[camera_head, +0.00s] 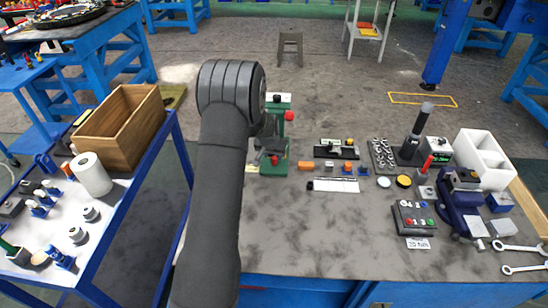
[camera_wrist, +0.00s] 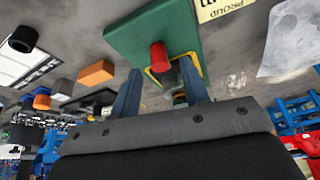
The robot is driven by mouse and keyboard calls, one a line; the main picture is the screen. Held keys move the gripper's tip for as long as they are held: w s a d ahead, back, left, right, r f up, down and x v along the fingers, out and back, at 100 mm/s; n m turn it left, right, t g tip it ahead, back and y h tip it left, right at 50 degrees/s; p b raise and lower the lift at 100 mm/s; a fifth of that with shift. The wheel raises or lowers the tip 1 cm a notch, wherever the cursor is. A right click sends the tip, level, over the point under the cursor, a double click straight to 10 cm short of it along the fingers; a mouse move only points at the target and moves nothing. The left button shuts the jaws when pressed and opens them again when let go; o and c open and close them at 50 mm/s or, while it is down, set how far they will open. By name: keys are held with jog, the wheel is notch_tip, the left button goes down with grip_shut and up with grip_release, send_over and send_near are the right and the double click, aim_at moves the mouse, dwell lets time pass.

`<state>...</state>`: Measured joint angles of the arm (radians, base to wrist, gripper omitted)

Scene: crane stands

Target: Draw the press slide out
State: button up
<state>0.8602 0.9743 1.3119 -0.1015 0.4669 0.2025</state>
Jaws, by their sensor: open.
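The green press (camera_head: 276,104) stands on the grey work table, partly hidden behind my arm. It has red knobs at its right side and low on its front. In the wrist view its green body (camera_wrist: 148,28) fills the top middle, with a red cylindrical knob (camera_wrist: 158,57) sticking out towards me and a yellow edge beside it. My gripper (camera_wrist: 160,84) is open, its two fingers spread to either side below the red knob. Nothing is held between them. I cannot tell whether a finger touches the press. The slide itself is not clearly distinguishable.
Right of the press are an orange block (camera_head: 306,165), a white-and-black tray (camera_head: 333,185) and a black rack (camera_head: 336,149). A black-handled device (camera_head: 415,135), white bin (camera_head: 482,157) and blue vise (camera_head: 460,198) stand farther right. The table's front middle is clear.

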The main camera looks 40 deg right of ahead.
jog(key=shift+x, duration=1.1)
grip_shut()
jog(key=shift+s+a, duration=2.8)
jog(key=shift+s, duration=0.05)
grip_release()
jog(key=shift+r, duration=0.15)
jog(key=v, duration=1.7)
